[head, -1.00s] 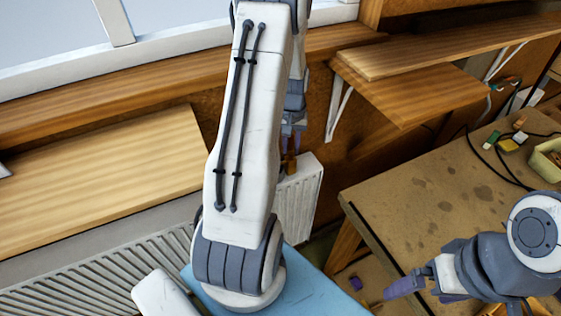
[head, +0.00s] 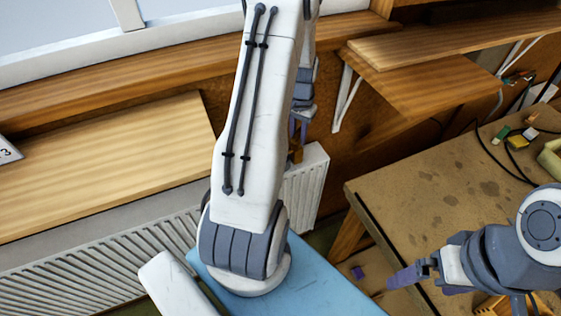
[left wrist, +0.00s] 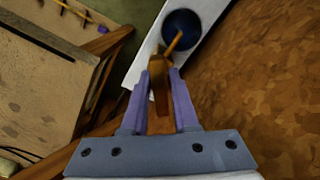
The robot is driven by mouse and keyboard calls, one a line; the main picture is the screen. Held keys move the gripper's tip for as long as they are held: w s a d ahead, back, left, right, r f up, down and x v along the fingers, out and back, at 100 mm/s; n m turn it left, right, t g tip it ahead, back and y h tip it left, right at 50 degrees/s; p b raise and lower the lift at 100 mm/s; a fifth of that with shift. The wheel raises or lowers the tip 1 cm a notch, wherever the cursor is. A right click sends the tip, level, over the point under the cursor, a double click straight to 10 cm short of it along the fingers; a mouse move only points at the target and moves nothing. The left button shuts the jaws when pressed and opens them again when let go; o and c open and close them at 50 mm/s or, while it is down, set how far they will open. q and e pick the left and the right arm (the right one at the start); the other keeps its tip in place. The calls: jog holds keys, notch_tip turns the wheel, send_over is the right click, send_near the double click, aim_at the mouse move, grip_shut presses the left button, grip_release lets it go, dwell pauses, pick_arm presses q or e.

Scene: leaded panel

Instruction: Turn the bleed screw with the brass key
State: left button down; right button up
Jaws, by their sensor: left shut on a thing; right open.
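My left gripper (head: 299,130) is shut on the brass key (head: 296,154) beside the end of the white radiator (head: 307,190). In the left wrist view the purple fingers (left wrist: 159,76) hold the key's broad head (left wrist: 157,88). Its thin stem points up and right, overlapping a dark blue round thing (left wrist: 180,24) on a white surface. I cannot tell whether the stem touches it. I cannot make out the bleed screw itself. My right gripper (head: 402,277) is open and empty in front of the workbench.
The workbench (head: 420,205) on the right carries cables and small coloured pieces. A wooden board (head: 110,165) lies at left. A blue surface (head: 320,285) is below my left arm.

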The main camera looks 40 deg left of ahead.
pick_arm(q)
jog(key=shift+m, duration=1.1)
jog(key=shift+m, duration=1.1)
jog(key=shift+m, duration=0.5)
jog(key=shift+m+p, duration=0.3)
jog(key=shift+m, duration=0.3)
jog(key=shift+m, duration=1.1)
